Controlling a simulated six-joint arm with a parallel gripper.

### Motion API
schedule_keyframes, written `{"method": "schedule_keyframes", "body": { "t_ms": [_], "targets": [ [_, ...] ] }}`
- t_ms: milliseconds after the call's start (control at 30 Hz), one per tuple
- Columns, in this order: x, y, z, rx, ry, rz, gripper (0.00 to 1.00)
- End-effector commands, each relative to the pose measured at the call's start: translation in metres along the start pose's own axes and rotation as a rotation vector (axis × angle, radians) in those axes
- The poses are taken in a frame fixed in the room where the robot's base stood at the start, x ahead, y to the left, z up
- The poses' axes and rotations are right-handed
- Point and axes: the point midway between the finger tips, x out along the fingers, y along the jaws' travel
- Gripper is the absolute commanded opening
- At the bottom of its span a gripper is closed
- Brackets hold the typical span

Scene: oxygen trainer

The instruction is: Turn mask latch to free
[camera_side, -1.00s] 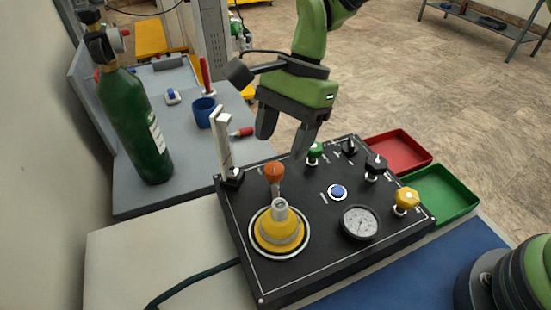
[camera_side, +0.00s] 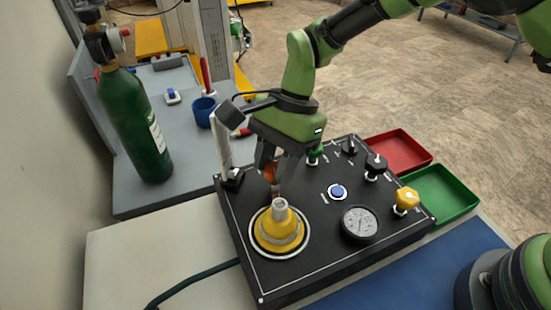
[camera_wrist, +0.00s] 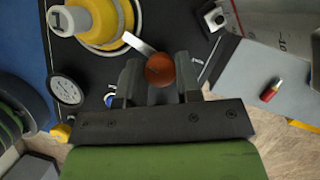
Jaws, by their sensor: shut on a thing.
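The mask latch has an orange-red knob (camera_wrist: 160,70) and a pale metal arm (camera_wrist: 138,44) that reaches to the rim of the yellow mask (camera_side: 279,230). The mask sits in a round seat on the black panel (camera_side: 330,215). My gripper (camera_wrist: 161,78) is shut on the latch knob, one finger on each side of it in the wrist view. In the side view my gripper (camera_side: 277,180) stands over the latch from above and its fingers hide most of the knob.
A clear flowmeter tube (camera_side: 222,145) stands close left of my gripper. A green knob (camera_side: 314,155), blue button (camera_side: 338,192), gauge (camera_side: 360,223) and yellow knob (camera_side: 406,200) are to the right. A green oxygen cylinder (camera_side: 135,120) stands at the left.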

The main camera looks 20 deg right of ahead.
Motion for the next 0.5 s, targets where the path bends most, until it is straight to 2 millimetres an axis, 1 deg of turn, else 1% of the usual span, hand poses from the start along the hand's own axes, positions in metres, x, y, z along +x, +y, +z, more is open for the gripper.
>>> {"method": "schedule_keyframes", "body": {
  "t_ms": [267,500],
  "targets": [
    [-0.0001,-0.0002,-0.0005,-0.060,0.001,0.027,0.08],
    [-0.0002,-0.0012,-0.0004,-0.212,0.001,0.090,0.08]
  ]
}}
